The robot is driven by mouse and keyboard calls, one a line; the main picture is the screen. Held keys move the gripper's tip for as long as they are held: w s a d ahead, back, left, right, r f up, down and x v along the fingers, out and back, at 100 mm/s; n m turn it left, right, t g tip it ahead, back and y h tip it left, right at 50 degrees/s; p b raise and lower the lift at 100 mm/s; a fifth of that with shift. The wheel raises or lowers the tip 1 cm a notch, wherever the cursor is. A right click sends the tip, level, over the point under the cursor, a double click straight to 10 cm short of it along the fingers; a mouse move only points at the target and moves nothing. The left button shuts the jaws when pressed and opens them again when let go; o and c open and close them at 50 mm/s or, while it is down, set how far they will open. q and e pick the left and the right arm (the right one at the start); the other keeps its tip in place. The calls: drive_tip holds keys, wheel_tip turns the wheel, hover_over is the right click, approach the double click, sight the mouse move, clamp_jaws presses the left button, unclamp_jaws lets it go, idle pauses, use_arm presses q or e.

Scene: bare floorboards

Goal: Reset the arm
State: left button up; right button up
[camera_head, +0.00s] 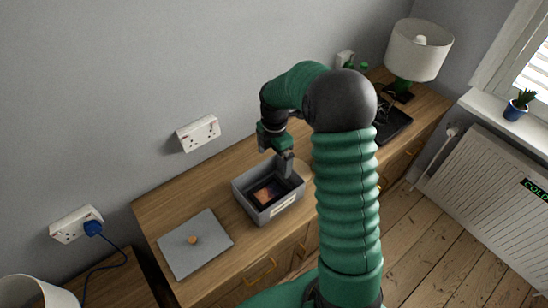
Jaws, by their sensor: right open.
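My right arm, green with dark joints, rises from the bottom and bends over to the left. My right gripper (285,164) points down at the back right part of a grey open box (250,208) on the wooden sideboard (160,203). The gripper is open, and its fingertips are small and partly hidden near the box's rim. A brown-orange item (265,194) lies inside the box. A flat grey lid (182,252) with a round wooden knob lies on the sideboard to the left of the box. My left gripper is not in view.
A table lamp (418,50) and a black tray-like item (393,125) stand at the sideboard's far right end. A white heater (490,185) stands below the windowsill, which holds a blue plant pot (515,109). Wall sockets (198,133) are behind. Bare floorboards (425,245) lie at right.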

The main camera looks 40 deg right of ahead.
drive_tip(key=shift+a+r, duration=0.25)
drive_tip(key=shift+a, duration=0.2)
drive_tip(key=shift+d, duration=0.1)
drive_tip(key=s+a+m+t, duration=0.1)
drive_tip(key=s+a+m, duration=0.4)
drive_tip(key=a+m, duration=0.3)
drive_tip(key=s+a+m+t, duration=0.1)
drive_tip(key=s+a+m, duration=0.3)
drive_tip(key=a+m, duration=0.4)
drive_tip(key=shift+s+a+r+m+t, duration=0.3)
drive_tip(key=shift+s+a+m, duration=0.1)
drive_tip(key=shift+a, duration=2.1)
drive_tip(key=shift+d+f, duration=0.1)
drive_tip(key=shift+d, duration=0.25)
drive_tip(key=shift+a, duration=0.2)
